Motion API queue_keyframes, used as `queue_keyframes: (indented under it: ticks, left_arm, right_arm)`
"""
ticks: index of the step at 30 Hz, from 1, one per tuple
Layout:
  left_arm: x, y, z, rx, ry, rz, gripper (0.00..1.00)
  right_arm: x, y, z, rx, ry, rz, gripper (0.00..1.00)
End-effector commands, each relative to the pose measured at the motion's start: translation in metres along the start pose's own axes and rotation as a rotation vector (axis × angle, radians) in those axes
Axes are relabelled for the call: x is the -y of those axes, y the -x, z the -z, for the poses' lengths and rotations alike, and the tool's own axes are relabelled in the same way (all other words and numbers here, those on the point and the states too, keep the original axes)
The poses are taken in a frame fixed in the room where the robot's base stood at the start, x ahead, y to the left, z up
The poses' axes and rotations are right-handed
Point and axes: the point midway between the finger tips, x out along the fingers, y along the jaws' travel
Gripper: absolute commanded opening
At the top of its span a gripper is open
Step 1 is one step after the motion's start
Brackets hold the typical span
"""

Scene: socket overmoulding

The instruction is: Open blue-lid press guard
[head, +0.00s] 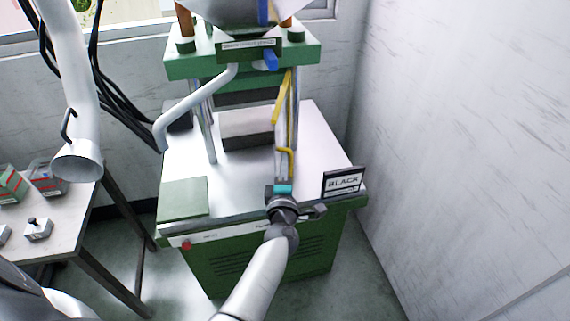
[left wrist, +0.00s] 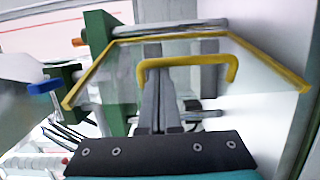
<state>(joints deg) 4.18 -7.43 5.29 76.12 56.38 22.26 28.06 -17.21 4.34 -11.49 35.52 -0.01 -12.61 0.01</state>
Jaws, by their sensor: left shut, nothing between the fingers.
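The press (head: 185,65) is a green machine with metal columns, and a blue part (head: 271,60) shows at its upper front. Its guard (head: 290,85) is a clear panel with a yellow frame, seen nearly edge-on in the head view. In the left wrist view the guard (left wrist: 268,62) spreads across the picture, with a yellow bar handle (left wrist: 190,61). My left gripper (head: 284,150) is shut and empty, its fingers (left wrist: 160,75) right at the handle. I cannot tell whether they touch it. My right gripper is not in view.
A black sign reading BLACK (head: 343,182) stands at the press bed's right edge. A bent white pipe (head: 190,100) crosses left of the guard. A side table (head: 65,240) with small items stands at the left. A white wall (head: 460,120) closes the right side.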

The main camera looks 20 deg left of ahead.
Motion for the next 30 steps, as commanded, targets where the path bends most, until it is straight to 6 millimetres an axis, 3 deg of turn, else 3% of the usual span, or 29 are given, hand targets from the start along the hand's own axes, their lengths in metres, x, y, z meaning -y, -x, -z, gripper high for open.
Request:
queue_keyframes:
  ticks: [11, 24, 30]
  left_arm:
    - [0.0, 0.003, 0.0, 0.0, 0.0, 0.001, 0.0]
    - [-0.001, 0.062, 0.001, 0.0, 0.0, 0.002, 0.0]
    - [-0.001, 0.074, 0.0, 0.0, 0.0, 0.0, 0.0]
  right_arm:
    - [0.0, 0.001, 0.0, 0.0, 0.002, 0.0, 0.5]
    - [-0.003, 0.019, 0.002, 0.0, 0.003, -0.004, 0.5]
    - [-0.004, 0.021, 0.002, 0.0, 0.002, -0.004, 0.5]
